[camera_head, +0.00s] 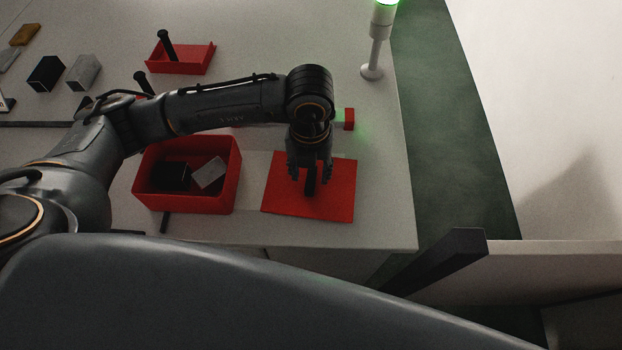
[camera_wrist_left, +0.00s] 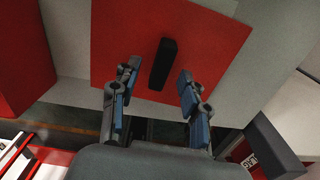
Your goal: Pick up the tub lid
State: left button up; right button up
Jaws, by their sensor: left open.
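The tub lid (camera_head: 335,196) is a flat red square plate lying on the pale table, right of the red tub (camera_head: 232,180). A black upright handle (camera_head: 311,181) stands near its middle. My left gripper (camera_head: 310,170) is over the lid, fingers pointing down towards the handle. In the left wrist view the lid (camera_wrist_left: 215,38) fills the upper middle, and the handle (camera_wrist_left: 162,64) shows just beyond and between the open fingers (camera_wrist_left: 157,78). The fingers look apart from the handle, with nothing held. My right gripper is in neither view.
The red tub holds a black block (camera_head: 171,176) and a grey block (camera_head: 209,172). A red tray (camera_head: 182,68) with a black handle is at the back. A lamp post (camera_head: 375,50) stands at the back right. The table's right edge is close to the lid.

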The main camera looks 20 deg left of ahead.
aim_at(306, 197)
pick_arm(q)
jog(key=shift+w+f, duration=0.1)
jog(key=shift+f, duration=1.3)
jog(key=shift+d, duration=0.1)
grip_shut()
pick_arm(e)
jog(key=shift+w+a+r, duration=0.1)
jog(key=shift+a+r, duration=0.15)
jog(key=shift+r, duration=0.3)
